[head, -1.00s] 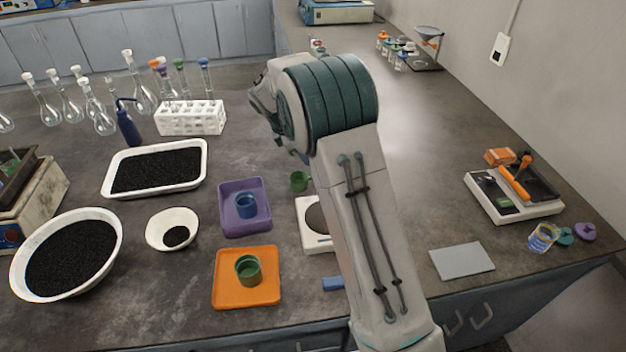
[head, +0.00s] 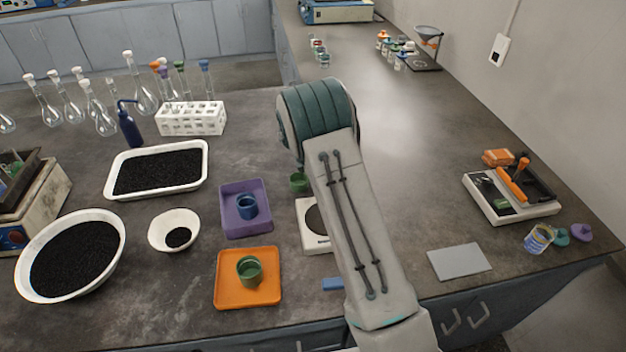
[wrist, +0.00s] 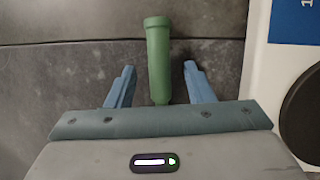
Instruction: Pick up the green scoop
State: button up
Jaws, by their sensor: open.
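The green scoop (wrist: 158,58) shows in the wrist view as a long green rounded body with a thicker far end. It lies between the lines of my two blue fingers. My gripper (wrist: 160,80) is open, with a finger on each side of the green body and a visible gap at both sides. I cannot tell how far the fingertips are above the bench. In the head view a small green part (head: 299,182) shows left of my arm, beside the white balance. My gripper is hidden there behind my arm.
The white balance (head: 312,240) with a dark round pan stands close to the right of the gripper. A purple tray (head: 232,228) with a blue cup and an orange tray (head: 232,298) with a green cup are to the left.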

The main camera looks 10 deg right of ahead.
grip_shut()
jog(key=shift+r, duration=0.15)
jog(key=shift+r, duration=0.25)
jog(key=r, duration=0.2)
jog(key=r+b, duration=0.1)
jog(key=shift+s+d+r, duration=0.15)
jog(key=shift+d+r, duration=0.15)
jog(key=shift+r, duration=0.05)
jog(key=s+d+r+b, duration=0.1)
jog(key=s+d+r, duration=0.5)
jog(key=s+d, duration=0.1)
jog(key=shift+d+r, duration=0.3)
jog(key=shift+d, duration=0.55)
jog(key=c, duration=1)
grip_release()
